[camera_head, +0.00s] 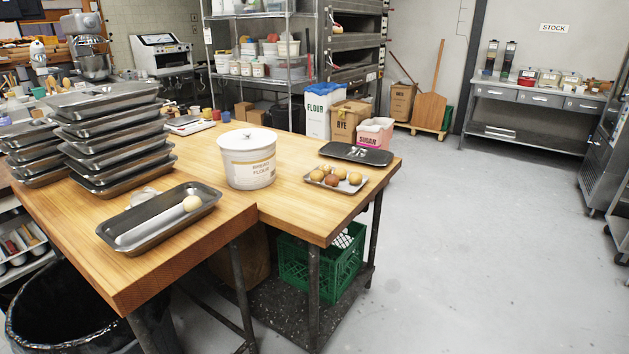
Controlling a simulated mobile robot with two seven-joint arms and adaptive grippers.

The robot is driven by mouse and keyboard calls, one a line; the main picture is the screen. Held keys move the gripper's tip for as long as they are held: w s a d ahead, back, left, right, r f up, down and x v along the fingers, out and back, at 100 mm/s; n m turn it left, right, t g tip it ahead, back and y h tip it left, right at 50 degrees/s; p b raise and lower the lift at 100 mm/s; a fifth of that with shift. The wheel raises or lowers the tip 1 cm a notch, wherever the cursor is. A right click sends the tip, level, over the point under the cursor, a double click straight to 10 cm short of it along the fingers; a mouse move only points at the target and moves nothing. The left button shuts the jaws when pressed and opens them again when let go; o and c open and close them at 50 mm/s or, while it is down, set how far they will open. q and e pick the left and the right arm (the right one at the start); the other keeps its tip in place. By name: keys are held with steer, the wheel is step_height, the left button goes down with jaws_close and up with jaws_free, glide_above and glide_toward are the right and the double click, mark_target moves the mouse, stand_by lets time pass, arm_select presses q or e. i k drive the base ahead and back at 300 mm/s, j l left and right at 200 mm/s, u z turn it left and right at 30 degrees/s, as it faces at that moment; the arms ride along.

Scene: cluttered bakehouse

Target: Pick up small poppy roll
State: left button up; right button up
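Several small round rolls (331,180) sit together on a small metal tray (353,187) near the right end of the wooden table. Most are golden tan and one is darker brown. They are too small to tell which carries poppy seeds. A single pale round roll or ball (192,203) sits in a long dark baking tray (136,238) at the table's front left. Neither of my grippers is in view.
A white flour tub (247,160) stands between the two trays. Stacked metal trays (112,140) fill the table's left. An empty-looking dark tray (372,156) lies behind the rolls. A green crate (318,262) sits below the wooden table (290,212). The floor at right is clear.

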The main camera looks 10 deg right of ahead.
mark_target(317, 176)
steer(key=k+u, duration=0.15)
steer(key=u, duration=1.1)
steer(key=l+u, duration=0.6)
steer(key=u, duration=0.15)
steer(key=k+l, duration=0.1)
steer(key=l, duration=1.6)
steer(key=k+l, duration=0.15)
steer(key=l, duration=1.6)
steer(key=k+l, duration=0.15)
steer(key=l, duration=0.7)
